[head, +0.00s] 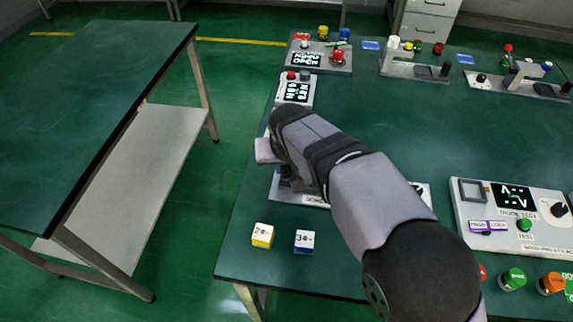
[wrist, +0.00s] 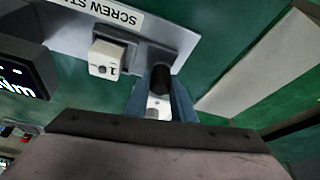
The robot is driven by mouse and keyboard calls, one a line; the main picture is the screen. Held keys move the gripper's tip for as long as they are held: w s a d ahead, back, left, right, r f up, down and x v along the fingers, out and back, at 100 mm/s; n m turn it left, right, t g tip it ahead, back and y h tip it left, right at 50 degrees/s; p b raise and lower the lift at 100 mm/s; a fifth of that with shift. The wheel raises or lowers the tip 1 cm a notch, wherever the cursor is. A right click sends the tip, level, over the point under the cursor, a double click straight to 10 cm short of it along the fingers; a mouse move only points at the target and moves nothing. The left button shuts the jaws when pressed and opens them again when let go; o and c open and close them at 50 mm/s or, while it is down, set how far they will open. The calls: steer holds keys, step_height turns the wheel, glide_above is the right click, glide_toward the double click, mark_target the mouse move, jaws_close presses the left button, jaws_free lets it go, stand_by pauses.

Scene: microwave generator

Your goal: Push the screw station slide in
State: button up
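The screw station (wrist: 75,28) is a grey plate with a "SCREW STA…" label at the top of the wrist view. A white block marked 1 (wrist: 105,60) sits in a holder on it. A black knob-like part (wrist: 160,78) stands at the plate's edge, right of the block. My gripper (wrist: 160,90) has its two fingers on either side of this part, with a small white piece between them lower down. Whether the fingers press on it is unclear. In the head view my arm hides most of the station (head: 287,190) and the fingertips.
A yellow-white cube (head: 263,235) and a blue-white cube (head: 304,241) lie near the table's front left edge. A small display box (head: 296,90) stands behind the station. The diode test panel (head: 512,218) is to the right. A second table (head: 90,100) is left, across a gap.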

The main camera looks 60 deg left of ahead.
jaws_close()
steer(key=w+d, duration=0.5)
steer(key=shift+w+d+b, duration=0.3)
steer(key=shift+w+d, duration=0.05)
steer(key=shift+w, duration=0.1)
steer(key=o, duration=0.7)
jaws_free()
steer(key=shift+d, duration=0.1)
